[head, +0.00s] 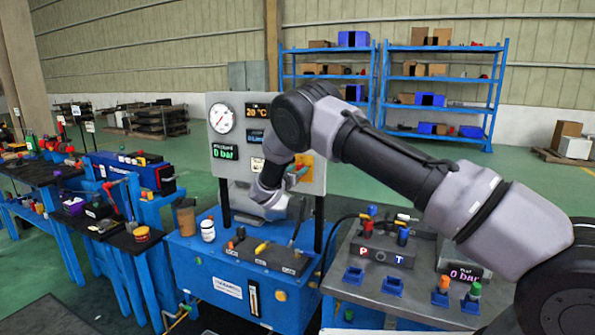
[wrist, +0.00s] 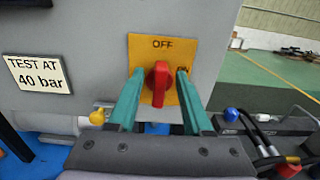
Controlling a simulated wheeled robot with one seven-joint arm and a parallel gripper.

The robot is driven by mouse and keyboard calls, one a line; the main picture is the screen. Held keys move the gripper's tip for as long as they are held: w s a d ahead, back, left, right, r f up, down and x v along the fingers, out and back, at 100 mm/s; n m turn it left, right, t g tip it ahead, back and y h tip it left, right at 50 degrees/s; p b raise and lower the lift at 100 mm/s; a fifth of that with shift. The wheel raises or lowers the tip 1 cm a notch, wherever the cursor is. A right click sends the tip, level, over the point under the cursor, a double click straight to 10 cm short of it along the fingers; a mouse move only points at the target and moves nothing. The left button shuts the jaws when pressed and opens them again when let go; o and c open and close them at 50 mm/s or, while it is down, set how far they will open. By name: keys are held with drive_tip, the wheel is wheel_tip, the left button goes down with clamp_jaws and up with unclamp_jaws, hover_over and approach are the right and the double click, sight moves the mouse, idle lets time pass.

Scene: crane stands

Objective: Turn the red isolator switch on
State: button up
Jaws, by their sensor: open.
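The red isolator switch (wrist: 160,85) sits on a yellow plate (wrist: 146,55) on the grey panel. Its handle stands upright, towards the word OFF at the top of the plate. The other label, at the plate's right edge, is partly hidden by a finger. My gripper (wrist: 159,75) is open, with one teal finger on each side of the red handle. Gaps show between handle and fingers; depth contact cannot be told. In the head view, my arm covers most of the switch area, and part of the yellow plate (head: 307,163) shows.
A "TEST AT 40 bar" label (wrist: 38,75) is left of the switch. The panel carries a gauge (head: 222,118) and a display reading 0 bar (head: 224,153). Below is the blue stand (head: 195,262). A grey bench (head: 410,283) with hoses and fittings stands to the right.

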drive_tip(key=shift+w, duration=0.1)
clamp_jaws()
idle(0.3)
drive_tip(key=m, duration=0.4)
drive_tip(key=shift+d+m, duration=0.35)
drive_tip(key=shift+m, duration=0.05)
drive_tip(key=shift+s+d+f+m, duration=0.15)
drive_tip(key=shift+f+m, duration=0.1)
drive_tip(key=shift+m, duration=1.9)
drive_tip(key=shift+s+d+f+m, duration=0.1)
drive_tip(key=shift+d+f+m, duration=0.15)
drive_tip(key=shift+m, duration=1.95)
drive_tip(key=shift+s+d+f+m, duration=0.1)
drive_tip(key=shift+f+m, duration=0.2)
drive_tip(key=shift+m, duration=1.85)
